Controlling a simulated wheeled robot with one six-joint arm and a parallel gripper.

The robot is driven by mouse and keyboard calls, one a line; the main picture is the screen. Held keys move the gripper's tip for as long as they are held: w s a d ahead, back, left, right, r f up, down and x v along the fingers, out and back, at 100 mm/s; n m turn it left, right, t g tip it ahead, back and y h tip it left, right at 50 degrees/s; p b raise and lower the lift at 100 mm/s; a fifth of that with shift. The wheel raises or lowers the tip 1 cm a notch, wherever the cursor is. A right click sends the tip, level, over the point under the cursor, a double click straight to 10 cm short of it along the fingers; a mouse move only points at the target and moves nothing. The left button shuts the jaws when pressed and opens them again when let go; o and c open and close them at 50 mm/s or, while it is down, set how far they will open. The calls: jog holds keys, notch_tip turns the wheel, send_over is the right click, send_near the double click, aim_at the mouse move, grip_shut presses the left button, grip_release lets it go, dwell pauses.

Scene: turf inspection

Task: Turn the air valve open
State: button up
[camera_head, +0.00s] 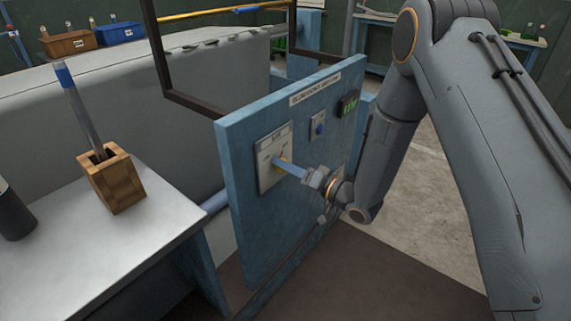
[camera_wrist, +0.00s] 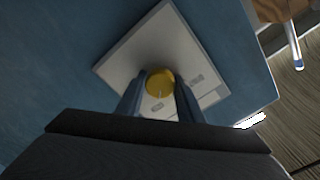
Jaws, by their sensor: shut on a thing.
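The air valve is a yellow, round-fronted part on a pale plate (camera_head: 271,160) fixed to the blue panel. In the wrist view the yellow valve (camera_wrist: 160,82) sits between the two fingers of my gripper (camera_wrist: 160,92), in front of the plate (camera_wrist: 130,57). In the head view my gripper (camera_head: 284,166) reaches the plate from the right, and a little yellow shows at its tips. My gripper is shut on the valve. The fingers hide the valve's sides, and I cannot tell how far it is turned.
The blue panel (camera_head: 240,215) also bears a small switch plate (camera_head: 318,127) and a dark display with green digits (camera_head: 349,103). A white-topped table (camera_head: 100,240) at the left holds a wooden block (camera_head: 118,184) with a blue-ended tool (camera_head: 80,108) and a dark cylinder (camera_head: 12,215).

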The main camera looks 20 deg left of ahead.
jog(key=shift+m, duration=0.5)
jog(key=o, duration=1.1)
jog(key=shift+s, duration=0.1)
jog(key=shift+c, duration=0.2)
jog(key=v, duration=0.7)
jog(key=shift+d+b, duration=0.35)
jog(key=shift+d, duration=0.05)
jog(key=shift+s+r, duration=0.1)
